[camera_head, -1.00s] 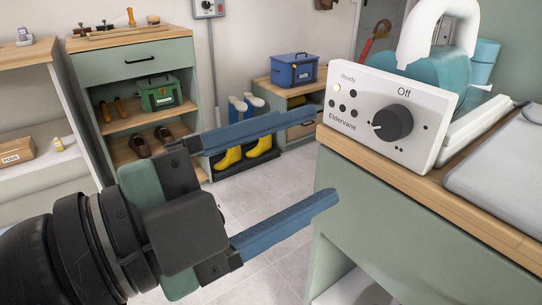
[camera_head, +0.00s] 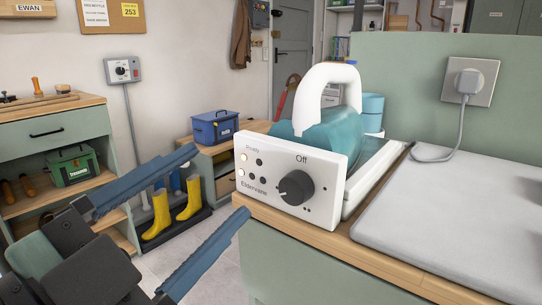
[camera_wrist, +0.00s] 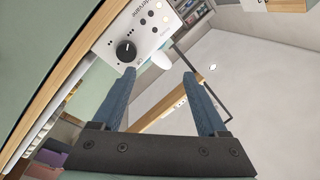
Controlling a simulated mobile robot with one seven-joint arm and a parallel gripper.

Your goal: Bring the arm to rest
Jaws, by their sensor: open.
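My gripper (camera_head: 218,196) is open and empty, with its two blue fingers wide apart. In the head view it reaches in from the lower left, in front of the counter's left end. In the wrist view the fingers (camera_wrist: 156,78) point toward the white control panel (camera_wrist: 130,42). The panel (camera_head: 290,176) has a dark knob (camera_head: 296,188), a label reading "Off" and a lit "Ready" light. The fingers appear apart from the panel. Behind it is a teal machine body (camera_head: 328,122) with a white curved handle (camera_head: 322,88).
The wooden countertop (camera_head: 330,250) holds a grey pad (camera_head: 450,215). A plug (camera_head: 470,82) sits in the wall socket. Yellow boots (camera_head: 160,212), a blue box (camera_head: 214,127) and a green box (camera_head: 72,166) stand on the left. Floor between shelves and counter is partly clear.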

